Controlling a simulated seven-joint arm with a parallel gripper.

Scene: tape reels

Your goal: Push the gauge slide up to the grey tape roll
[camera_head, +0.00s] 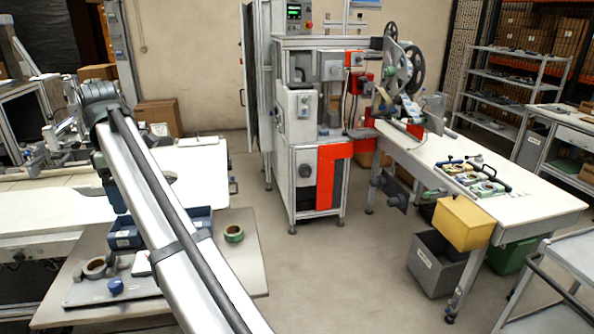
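A grey tape roll (95,267) with a brownish core lies at the left end of a flat grey plate (88,293) on the low table at lower left. A small blue knob (117,286) stands on the plate, right of the roll and nearer the camera. The knob may belong to the gauge slide, but the slide itself is too small to make out. Small dark and white pieces lie between the roll and my arm. My arm link crosses this area and hides the plate's right side. My gripper cannot be seen.
A green tape roll (233,233) lies on the low table (238,268) right of my arm. Blue bins (124,236) stand behind the plate, partly hidden by my arm. A white bench (205,162) is behind them.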

